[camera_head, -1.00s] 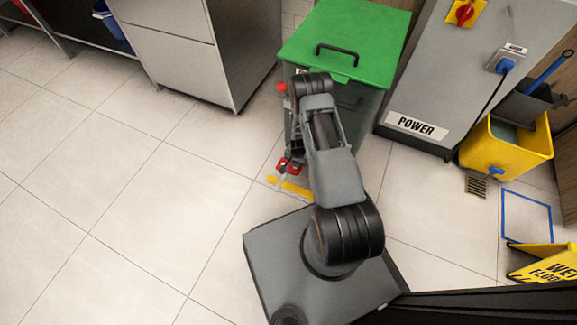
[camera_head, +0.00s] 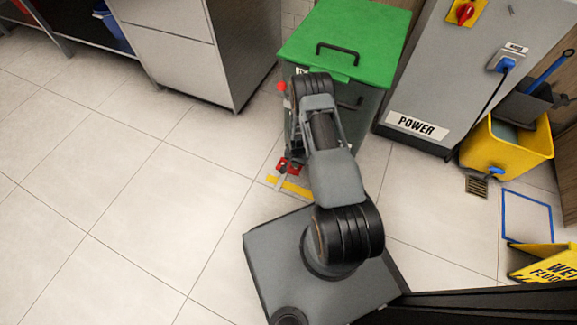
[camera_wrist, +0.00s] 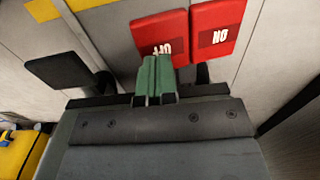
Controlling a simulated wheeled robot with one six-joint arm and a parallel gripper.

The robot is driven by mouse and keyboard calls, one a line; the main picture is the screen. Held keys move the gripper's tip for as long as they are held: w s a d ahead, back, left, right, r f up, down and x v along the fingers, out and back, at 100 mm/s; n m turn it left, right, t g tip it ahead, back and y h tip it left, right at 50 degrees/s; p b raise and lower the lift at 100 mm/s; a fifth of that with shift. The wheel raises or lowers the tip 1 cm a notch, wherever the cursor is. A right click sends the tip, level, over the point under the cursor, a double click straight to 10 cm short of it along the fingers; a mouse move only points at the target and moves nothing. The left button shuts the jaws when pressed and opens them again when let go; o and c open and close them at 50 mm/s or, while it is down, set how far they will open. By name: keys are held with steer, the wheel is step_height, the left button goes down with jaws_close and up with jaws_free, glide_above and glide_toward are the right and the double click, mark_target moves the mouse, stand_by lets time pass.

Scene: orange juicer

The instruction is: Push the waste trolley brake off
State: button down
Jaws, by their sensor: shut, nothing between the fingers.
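The waste trolley (camera_head: 345,38) has a green lid with a black handle and stands at the top middle of the head view. Two red brake pedals (camera_head: 290,166) sit low at its near left side, partly covered by my arm. In the wrist view the right pedal (camera_wrist: 220,35) bears upside-down letters that look like ON. The left pedal's (camera_wrist: 160,28) lettering is partly hidden by my fingers. My gripper (camera_wrist: 158,62) is shut and empty, with its green fingertips over the lower part of the left pedal. I cannot tell whether they touch.
A black caster-like part (camera_wrist: 80,72) lies left of the pedals. Yellow floor tape (camera_head: 290,188) runs in front of them. A grey power cabinet (camera_head: 435,75) and yellow mop bucket (camera_head: 508,145) stand right. Steel drawers (camera_head: 195,45) stand left. The left floor is clear.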

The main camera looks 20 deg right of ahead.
steer(key=shift+f+b, duration=1.2)
steer(key=shift+f, duration=0.2)
stand_by(0.4)
steer(key=shift+r, duration=0.1)
steer(key=shift+r+p, duration=2.5)
steer(key=shift+r, duration=1)
steer(key=shift+s+a, duration=0.1)
